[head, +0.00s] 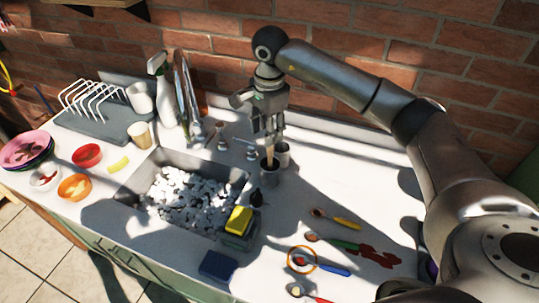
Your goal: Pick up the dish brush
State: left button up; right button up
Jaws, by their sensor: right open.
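A slim tan handle (270,155), which looks like the dish brush, stands upright in a grey cup (270,175) behind the right end of the sink. The cup hides its lower end. My right gripper (269,136) points down directly above the cup, with its open fingers around or just in front of the handle's top. I cannot tell whether they touch it. My left gripper is not in view.
The faucet (190,105) and a spray bottle (161,90) stand to the left. The sink (155,165) holds foam. A yellow sponge (239,220) sits at its front right corner. Several utensils lie on the right counter.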

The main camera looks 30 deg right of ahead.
jog(key=p, duration=0.2)
send_over(270, 158)
jog(key=f, duration=0.5)
jog(key=shift+w+a+f, duration=0.1)
jog(key=shift+w+a, duration=0.2)
jog(key=shift+w, duration=0.1)
jog(key=f+p, duration=0.1)
jog(key=f, duration=0.1)
jog(key=d+f+p, duration=0.1)
jog(key=f+p, duration=0.1)
jog(key=shift+s+f, duration=0.15)
jog(key=shift+a+f, duration=0.1)
jog(key=shift+f, duration=0.4)
grip_shut()
